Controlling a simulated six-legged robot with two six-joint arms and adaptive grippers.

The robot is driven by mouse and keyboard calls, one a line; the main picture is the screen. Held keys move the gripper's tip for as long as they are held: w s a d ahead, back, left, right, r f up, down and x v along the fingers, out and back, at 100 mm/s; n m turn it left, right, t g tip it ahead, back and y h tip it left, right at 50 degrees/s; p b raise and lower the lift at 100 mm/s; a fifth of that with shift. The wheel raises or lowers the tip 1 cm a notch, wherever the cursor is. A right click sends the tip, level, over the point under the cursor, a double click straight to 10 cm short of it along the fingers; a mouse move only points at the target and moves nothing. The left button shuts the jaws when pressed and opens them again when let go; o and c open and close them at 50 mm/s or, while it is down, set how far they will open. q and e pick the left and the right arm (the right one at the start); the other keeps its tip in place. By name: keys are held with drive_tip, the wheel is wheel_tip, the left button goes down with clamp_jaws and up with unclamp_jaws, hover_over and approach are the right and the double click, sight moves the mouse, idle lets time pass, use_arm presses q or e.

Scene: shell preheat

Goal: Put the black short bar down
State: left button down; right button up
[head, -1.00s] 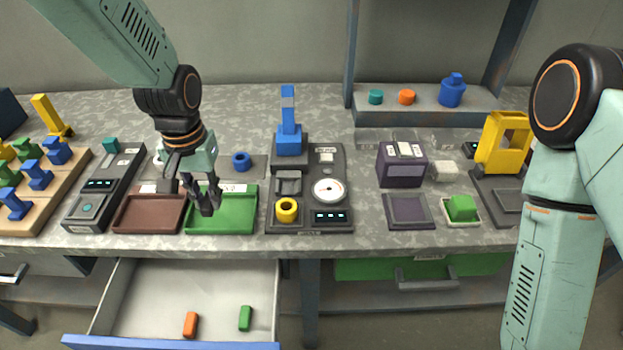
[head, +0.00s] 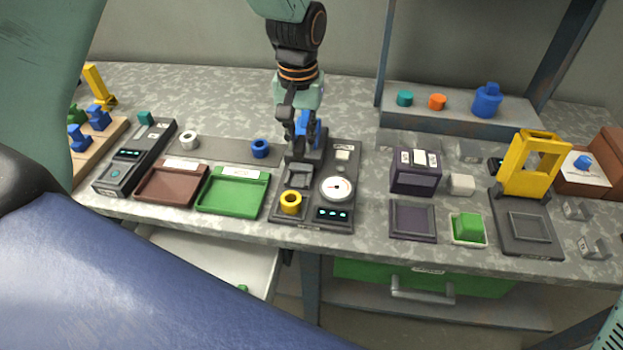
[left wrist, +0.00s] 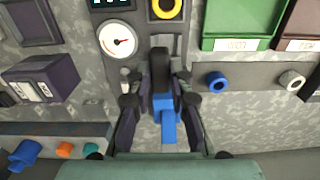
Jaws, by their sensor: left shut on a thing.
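My left gripper (head: 300,140) comes down over the dark instrument block (head: 345,165), in front of its upright blue handle (head: 314,135). In the left wrist view, the gripper (left wrist: 160,100) has its two fingers on either side of a black short bar (left wrist: 160,68), which points up the picture. The blue handle (left wrist: 166,125) shows right behind the bar, between the fingers. I cannot tell whether bar and handle touch. The fingers hide part of the bar in the head view. My right gripper is not in view.
A yellow ring (head: 291,202) and a dial (head: 337,188) sit on the block. A brown tray (head: 147,194) and a green tray (head: 263,208) lie left of it. A purple box (head: 415,180) stands right. An open drawer (head: 190,255) is below the bench.

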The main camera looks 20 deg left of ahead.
use_arm(q)
hover_over(296, 183)
drive_tip(key=f, duration=0.6)
drive_tip(key=shift+a+f+b, duration=0.15)
drive_tip(key=shift+a+b, duration=0.1)
drive_tip(key=shift+b, duration=0.1)
drive_tip(key=shift+s+d+f, duration=0.1)
drive_tip(key=shift+d+f, duration=0.25)
drive_tip(key=shift+f, duration=0.05)
drive_tip(key=f, duration=0.3)
drive_tip(key=shift+d, duration=0.2)
drive_tip(key=shift+a, duration=0.3)
drive_tip(key=c, duration=1.6)
unclamp_jaws()
drive_tip(key=o, duration=0.3)
drive_tip(key=shift+d+r, duration=0.1)
drive_tip(key=shift+d, duration=0.25)
drive_tip(key=shift+o, duration=0.5)
drive_tip(key=shift+a, duration=0.25)
wheel_tip(296, 183, up, 12)
drive_tip(key=p, duration=0.1)
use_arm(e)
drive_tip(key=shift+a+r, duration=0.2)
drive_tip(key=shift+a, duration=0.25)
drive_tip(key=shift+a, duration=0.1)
